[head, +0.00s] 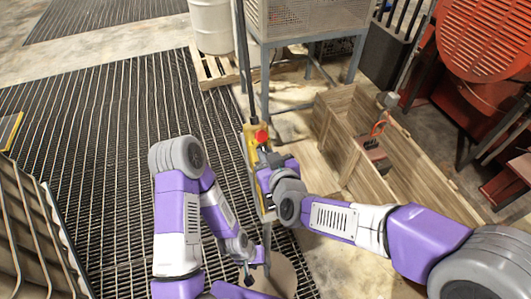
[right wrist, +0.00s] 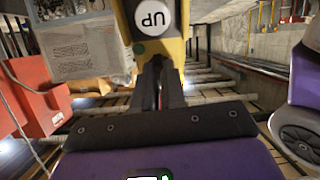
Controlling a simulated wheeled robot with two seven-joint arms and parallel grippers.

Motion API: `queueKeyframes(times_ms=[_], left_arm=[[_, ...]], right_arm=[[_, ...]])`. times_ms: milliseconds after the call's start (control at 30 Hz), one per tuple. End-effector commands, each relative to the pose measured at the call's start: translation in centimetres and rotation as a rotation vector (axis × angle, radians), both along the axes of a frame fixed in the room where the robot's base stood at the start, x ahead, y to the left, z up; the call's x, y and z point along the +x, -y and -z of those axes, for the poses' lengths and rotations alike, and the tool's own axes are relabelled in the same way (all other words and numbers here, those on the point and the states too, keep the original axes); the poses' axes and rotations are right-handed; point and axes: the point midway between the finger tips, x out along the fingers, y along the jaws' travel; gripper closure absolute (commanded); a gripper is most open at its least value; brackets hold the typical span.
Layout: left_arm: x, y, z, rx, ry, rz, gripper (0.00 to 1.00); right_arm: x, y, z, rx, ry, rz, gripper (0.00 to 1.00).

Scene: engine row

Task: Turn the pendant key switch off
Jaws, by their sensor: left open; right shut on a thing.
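The yellow pendant (head: 250,150) hangs upright near the middle of the head view, with a red knob (head: 262,137) at its upper part. My right gripper (head: 262,170) is at the pendant's right side. In the right wrist view, the pendant (right wrist: 176,52) carries a white button marked UP. My right gripper's fingers (right wrist: 159,88) are nearly together just below it, with a thin reddish sliver between them. The key switch is hidden by the fingers, and its position cannot be told. My left gripper (head: 256,272) is open and empty, low and apart from the pendant.
Red machinery (head: 480,45) fills the upper right. A white drum (head: 212,25) and a caged stand (head: 300,20) are behind.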

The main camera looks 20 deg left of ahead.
Motion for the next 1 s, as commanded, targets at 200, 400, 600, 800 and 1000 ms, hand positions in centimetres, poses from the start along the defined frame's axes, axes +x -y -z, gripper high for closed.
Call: queueKeyframes(times_ms=[200,400,600,800,1000], left_arm=[[-0.01,0.0,-0.52,0.0,0.0,0.0,0.57],[0.0,0.0,-0.79,0.0,0.0,0.0,0.57],[0.0,0.0,-0.96,0.0,0.0,0.0,0.57],[0.0,0.0,-1.03,0.0,0.0,0.0,0.57],[-0.01,0.0,-1.04,0.0,0.0,0.0,0.57]], right_arm=[[0.04,0.07,-0.01,-0.142,0.097,-0.081,1.0],[0.07,0.1,0.0,-0.244,0.167,-0.139,1.0],[0.1,0.13,0.01,-0.311,0.214,-0.175,1.0],[0.11,0.13,0.02,-0.342,0.236,-0.194,1.0],[0.12,0.14,0.05,-0.35,0.241,-0.198,1.0]])
